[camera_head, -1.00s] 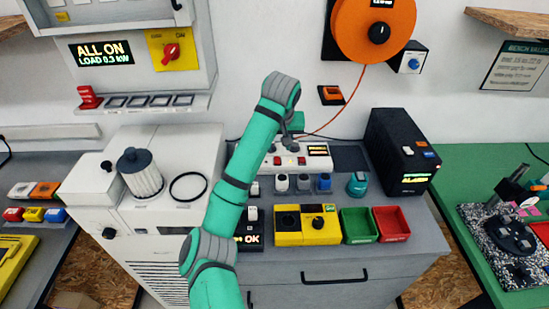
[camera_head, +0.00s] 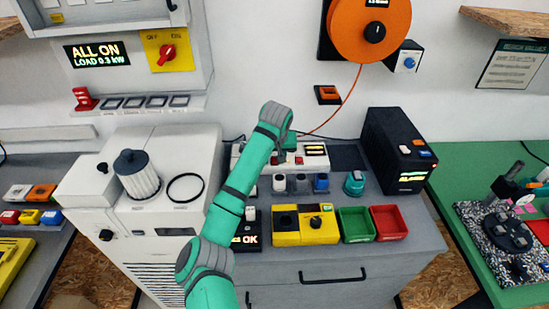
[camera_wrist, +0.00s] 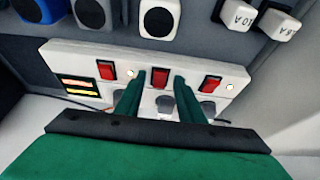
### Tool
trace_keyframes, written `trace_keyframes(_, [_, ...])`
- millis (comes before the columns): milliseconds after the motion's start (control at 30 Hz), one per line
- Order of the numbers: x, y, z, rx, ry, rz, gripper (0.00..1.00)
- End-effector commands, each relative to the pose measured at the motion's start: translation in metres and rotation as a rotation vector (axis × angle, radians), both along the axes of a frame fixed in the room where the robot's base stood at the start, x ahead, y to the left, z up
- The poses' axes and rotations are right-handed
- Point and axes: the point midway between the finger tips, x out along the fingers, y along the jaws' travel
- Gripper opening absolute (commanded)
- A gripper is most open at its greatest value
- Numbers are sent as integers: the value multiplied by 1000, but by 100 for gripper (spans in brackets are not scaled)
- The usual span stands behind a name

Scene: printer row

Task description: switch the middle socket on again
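The white socket strip (camera_head: 316,161) lies at the back of the grey bench, partly hidden by my arm. In the wrist view the strip (camera_wrist: 215,68) shows three red rocker switches, grey sockets or plugs beside them, and a small lit display. The middle red switch (camera_wrist: 159,77) sits between the two green fingers of my gripper (camera_wrist: 157,85). The fingers are apart and hold nothing; contact with the switch cannot be told. Pale lamps (camera_wrist: 229,87) show beside the left and right switches; the middle one's lamp is hidden. Rocker positions are unclear.
Small cylinders with grey and blue tops (camera_head: 300,183) stand just in front of the strip. A black box (camera_head: 398,150) stands to its right, a white machine (camera_head: 190,150) to its left. A yellow unit (camera_head: 288,238) and green and red bins (camera_head: 389,222) are nearer.

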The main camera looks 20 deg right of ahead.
Motion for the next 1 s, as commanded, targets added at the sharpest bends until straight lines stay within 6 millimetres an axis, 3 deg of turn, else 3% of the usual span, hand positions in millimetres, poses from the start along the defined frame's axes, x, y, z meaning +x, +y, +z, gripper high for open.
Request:
trace_keyframes(167, [0, 0, 0, 0, 0, 0, 35])
trace_keyframes(300, [0, 0, 0, 0, 0, 0, 2])
trace_keyframes(333, [0, 0, 0, 0, 0, 0, 0])
trace_keyframes(567, [1, 0, 1, 8, 19, 1, 0])
trace_keyframes(1000, [11, -1, 4, 69, 230, 6, 0])
